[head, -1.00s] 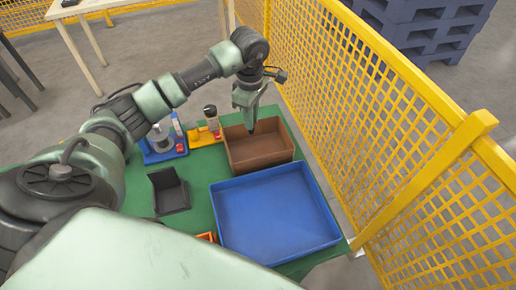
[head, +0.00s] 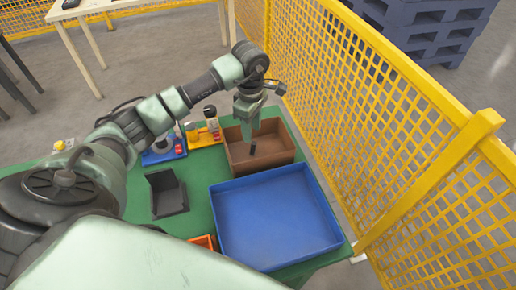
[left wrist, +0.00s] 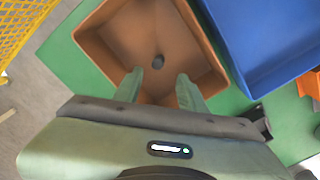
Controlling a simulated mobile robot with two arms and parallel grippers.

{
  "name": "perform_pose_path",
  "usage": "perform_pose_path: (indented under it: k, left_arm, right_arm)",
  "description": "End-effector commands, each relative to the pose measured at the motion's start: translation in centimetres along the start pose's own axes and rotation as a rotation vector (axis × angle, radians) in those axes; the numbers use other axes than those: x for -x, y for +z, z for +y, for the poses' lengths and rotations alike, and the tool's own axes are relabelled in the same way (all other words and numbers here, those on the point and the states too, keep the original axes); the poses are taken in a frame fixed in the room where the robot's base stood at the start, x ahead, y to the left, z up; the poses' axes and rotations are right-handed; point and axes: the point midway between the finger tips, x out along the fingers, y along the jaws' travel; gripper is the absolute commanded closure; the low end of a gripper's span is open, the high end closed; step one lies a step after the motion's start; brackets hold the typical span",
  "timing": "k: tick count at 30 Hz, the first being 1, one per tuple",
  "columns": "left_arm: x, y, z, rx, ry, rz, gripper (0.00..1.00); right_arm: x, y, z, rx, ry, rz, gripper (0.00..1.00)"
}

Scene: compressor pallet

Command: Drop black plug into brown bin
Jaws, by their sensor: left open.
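The brown bin (head: 281,158) stands on the green table behind the blue tray. My left gripper (head: 249,132) is above the brown bin, pointing down; its jaws are open. The black plug (head: 252,149) shows just below the fingertips, within the bin's outline. In the left wrist view the plug (left wrist: 158,61) is a small dark piece apart from both fingers of the left gripper (left wrist: 160,76), seen against the floor of the brown bin (left wrist: 115,45). I cannot tell whether it touches the floor. My right gripper is not in view.
A large empty blue tray (head: 275,220) is in front of the bin. A black open bin (head: 168,192) and an orange bin (head: 203,241) are to its left. Bottles in a yellow holder (head: 205,135) stand left of the brown bin. A yellow mesh fence (head: 375,120) runs along the right.

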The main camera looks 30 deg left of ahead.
Motion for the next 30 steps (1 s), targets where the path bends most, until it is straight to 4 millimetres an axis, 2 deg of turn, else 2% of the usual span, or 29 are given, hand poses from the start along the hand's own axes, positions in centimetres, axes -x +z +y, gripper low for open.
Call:
perform_pose_path:
  k: [5,15,18,30]
  left_arm:
    - [0.8,0.0,0.1,0.0,0.002,0.0,0.59]
    - [6.2,0.0,0.1,0.0,0.004,0.0,0.59]
    - [7.2,0.0,0.1,0.0,0.002,0.0,0.59]
    - [7.8,0.0,0.0,0.0,-0.001,0.001,0.59]
  right_arm:
    - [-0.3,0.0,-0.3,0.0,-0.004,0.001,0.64]
    - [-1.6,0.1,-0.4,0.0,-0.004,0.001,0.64]
    - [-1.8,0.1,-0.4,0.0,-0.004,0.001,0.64]
    - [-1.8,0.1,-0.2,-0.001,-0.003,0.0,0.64]
